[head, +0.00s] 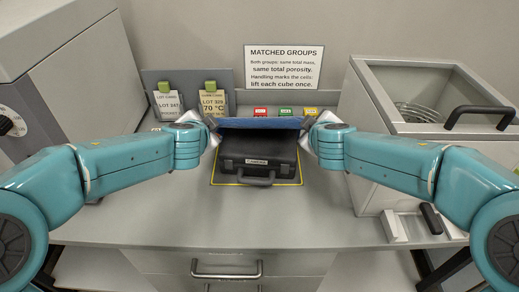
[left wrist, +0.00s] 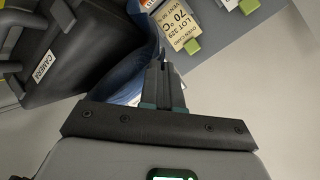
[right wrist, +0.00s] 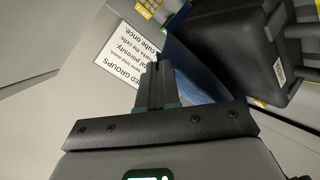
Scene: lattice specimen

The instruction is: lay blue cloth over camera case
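The blue cloth (head: 260,123) is stretched between my two grippers, above the back part of the black camera case (head: 258,150). The case stands on the bench inside a yellow outline, with its handle toward me. The case's front and much of its top are uncovered. My left gripper (head: 213,124) is shut on the cloth's left end; the cloth also shows beside its fingers in the left wrist view (left wrist: 128,76). My right gripper (head: 309,124) is shut on the right end; the cloth also shows in the right wrist view (right wrist: 198,78). Contact between cloth and case is unclear.
Lot cards (head: 213,102) with green clips stand behind on the left. Red, green and yellow labels (head: 285,112) and a sign (head: 284,67) are behind the case. The front bench is clear.

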